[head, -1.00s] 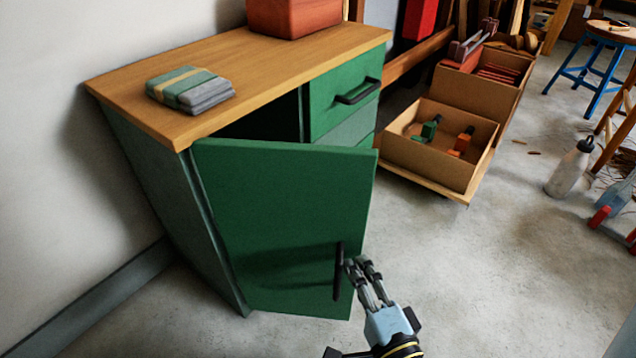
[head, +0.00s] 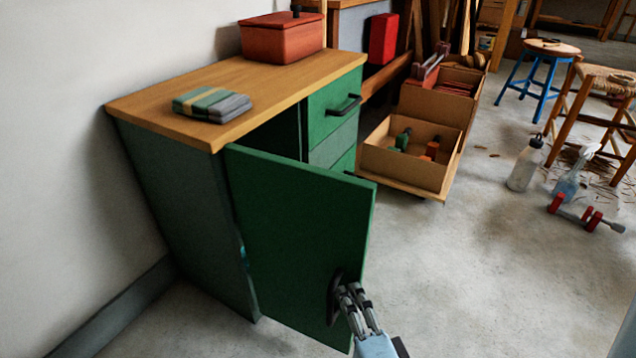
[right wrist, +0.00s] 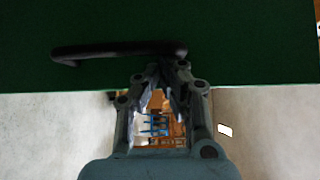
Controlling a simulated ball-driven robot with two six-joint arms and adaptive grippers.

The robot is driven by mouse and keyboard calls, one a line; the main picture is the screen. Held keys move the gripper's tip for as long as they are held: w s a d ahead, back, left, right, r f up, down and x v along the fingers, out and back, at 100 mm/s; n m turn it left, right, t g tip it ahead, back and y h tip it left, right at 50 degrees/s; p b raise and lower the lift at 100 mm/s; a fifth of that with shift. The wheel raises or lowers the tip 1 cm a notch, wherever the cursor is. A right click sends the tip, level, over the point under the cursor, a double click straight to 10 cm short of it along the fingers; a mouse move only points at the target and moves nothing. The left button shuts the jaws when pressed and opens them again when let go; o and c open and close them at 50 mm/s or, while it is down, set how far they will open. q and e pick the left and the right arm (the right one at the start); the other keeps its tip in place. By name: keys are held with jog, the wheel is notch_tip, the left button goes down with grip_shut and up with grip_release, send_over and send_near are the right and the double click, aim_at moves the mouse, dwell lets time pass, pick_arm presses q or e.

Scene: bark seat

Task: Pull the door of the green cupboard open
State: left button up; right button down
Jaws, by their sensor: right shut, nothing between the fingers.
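The green cupboard (head: 185,190) stands against the wall with a wooden top. Its door (head: 300,240) is swung partly open, hinged on the left, and the dark inside shows behind it. The black door handle (head: 333,297) is near the door's free edge. My right gripper (head: 345,290) is at the handle, shut. In the right wrist view, the fingertips (right wrist: 167,70) meet at one end of the dark handle bar (right wrist: 110,50), with the green door behind. I cannot tell whether they touch it. My left gripper is not in view.
A folded cloth stack (head: 212,104) and a red box (head: 282,38) sit on the cupboard top. Open cardboard boxes (head: 410,165) stand right of the cupboard. A bottle (head: 524,165), a spray bottle (head: 567,185) and stools are farther right. The floor right of the door is clear.

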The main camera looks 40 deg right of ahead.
notch_tip(320, 180, up, 10)
dwell(0.8)
